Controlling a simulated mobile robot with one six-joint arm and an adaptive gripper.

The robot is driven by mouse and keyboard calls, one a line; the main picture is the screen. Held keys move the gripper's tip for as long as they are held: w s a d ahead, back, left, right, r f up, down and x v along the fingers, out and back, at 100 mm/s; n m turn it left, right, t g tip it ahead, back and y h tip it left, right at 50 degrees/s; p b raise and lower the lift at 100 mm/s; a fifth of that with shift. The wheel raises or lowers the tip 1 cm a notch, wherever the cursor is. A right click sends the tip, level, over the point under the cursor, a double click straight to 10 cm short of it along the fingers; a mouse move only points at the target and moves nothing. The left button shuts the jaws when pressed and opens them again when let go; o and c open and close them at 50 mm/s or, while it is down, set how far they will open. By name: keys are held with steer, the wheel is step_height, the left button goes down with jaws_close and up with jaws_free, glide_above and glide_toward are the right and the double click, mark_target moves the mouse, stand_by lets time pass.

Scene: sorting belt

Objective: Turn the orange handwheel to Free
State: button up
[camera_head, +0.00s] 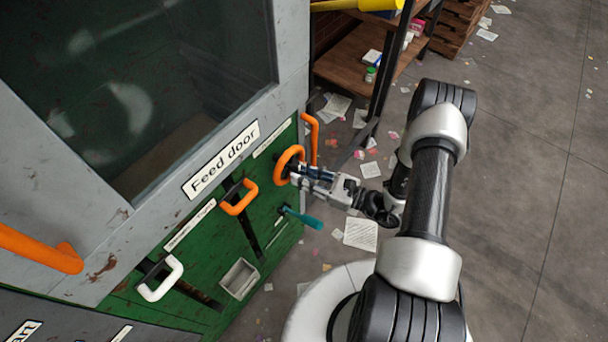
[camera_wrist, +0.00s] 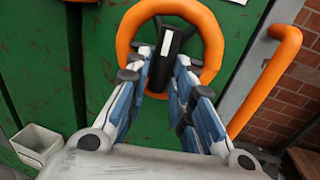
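The orange handwheel (camera_head: 280,162) is on the green panel, right of the "Feed door" label. In the wrist view the wheel (camera_wrist: 212,45) fills the top middle, with a black bar (camera_wrist: 162,72) bearing a white stripe across its centre. My gripper (camera_head: 299,171) is at the wheel's face. In the wrist view my gripper's (camera_wrist: 160,64) blue-grey fingers are apart, one on each side of the black bar, near the lower rim. The right finger looks very close to the bar; I cannot tell whether it touches. No Free marking is readable.
An orange bar handle (camera_head: 311,138) stands close right of the wheel. Left are an orange handle (camera_head: 239,198), a white handle (camera_head: 161,279) and a small grey bin (camera_head: 239,278). A teal lever (camera_head: 302,218) sticks out below. Shelving (camera_head: 352,58) stands behind.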

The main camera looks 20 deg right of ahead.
jaws_close()
steer(key=shift+w+d+r+n+t+h+b, duration=0.25)
steer(key=shift+n+h+b, duration=0.45)
steer(key=shift+n, duration=1.95)
steer(key=shift+s+r+n+g+h+b, duration=0.1)
steer(key=shift+r+n+h+b, duration=0.45)
steer(key=shift+n, duration=2.05)
steer(key=shift+w+d+r+n+t+h+b, duration=0.15)
steer(key=shift+n+h+b, duration=0.65)
steer(key=shift+n, duration=1.85)
steer(key=shift+o, duration=2.4)
jaws_free()
